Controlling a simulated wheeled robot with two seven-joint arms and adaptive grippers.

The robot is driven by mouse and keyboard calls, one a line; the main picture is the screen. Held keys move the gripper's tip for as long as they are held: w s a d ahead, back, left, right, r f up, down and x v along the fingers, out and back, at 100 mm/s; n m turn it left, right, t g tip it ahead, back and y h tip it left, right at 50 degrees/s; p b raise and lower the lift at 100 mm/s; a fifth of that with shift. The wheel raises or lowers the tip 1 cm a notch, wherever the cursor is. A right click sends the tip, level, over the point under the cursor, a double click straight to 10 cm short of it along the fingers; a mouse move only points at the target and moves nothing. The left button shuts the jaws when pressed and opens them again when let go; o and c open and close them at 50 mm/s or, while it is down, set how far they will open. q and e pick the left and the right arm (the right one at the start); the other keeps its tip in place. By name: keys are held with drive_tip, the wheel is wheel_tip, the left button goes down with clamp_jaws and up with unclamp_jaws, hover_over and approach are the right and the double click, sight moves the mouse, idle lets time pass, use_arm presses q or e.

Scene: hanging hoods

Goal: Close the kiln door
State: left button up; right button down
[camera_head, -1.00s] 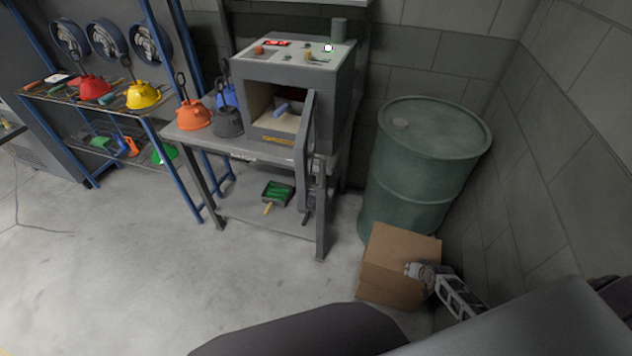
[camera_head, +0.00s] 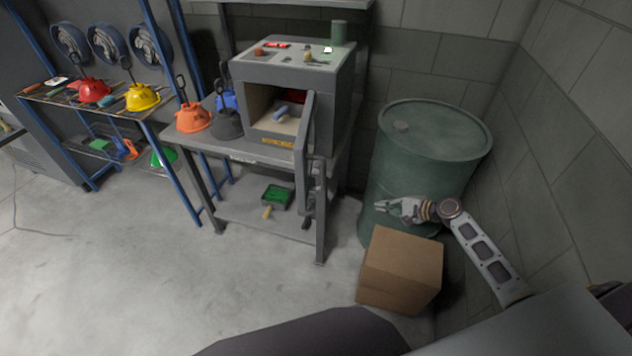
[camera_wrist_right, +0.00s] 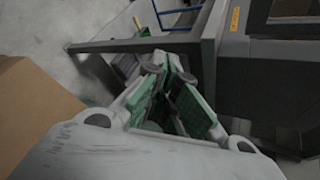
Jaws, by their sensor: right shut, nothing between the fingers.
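The grey kiln (camera_head: 334,80) stands on a metal table. Its door (camera_head: 306,150) is swung open at the right side of the opening and sticks out toward me, seen nearly edge-on. The chamber is visible, with a small bluish object (camera_head: 281,111) inside. My right gripper (camera_head: 380,207) is shut and empty, in front of the green barrel, to the right of the door and apart from it. In the right wrist view the right gripper (camera_wrist_right: 172,65) has its fingers together, pointing toward the table and kiln. My left gripper is not in view.
A green barrel (camera_head: 430,145) stands right of the kiln, and a cardboard box (camera_head: 402,268) sits on the floor before it. Hard hats, among them an orange one (camera_head: 192,117), are left of the kiln. Floor on the left is clear.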

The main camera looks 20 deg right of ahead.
drive_tip(key=s+a+r+m+g+y, duration=0.1)
drive_tip(key=s+a+r+m+y, duration=0.1)
drive_tip(key=r, duration=0.4)
drive_tip(key=s+a+r+m+g+y, duration=0.1)
drive_tip(key=s+a+r+m+y, duration=0.1)
drive_tip(key=a+r+y, duration=0.2)
drive_tip(key=s+a+r+m+g+y, duration=0.1)
drive_tip(key=s+a+r+m+y, duration=0.1)
drive_tip(key=a+r, duration=0.4)
wheel_tip(320, 180, up, 4)
drive_tip(key=shift+s+r+m+y, duration=0.15)
drive_tip(key=shift+m+y, duration=0.15)
drive_tip(key=shift+y, duration=0.4)
drive_tip(key=shift+a, duration=0.15)
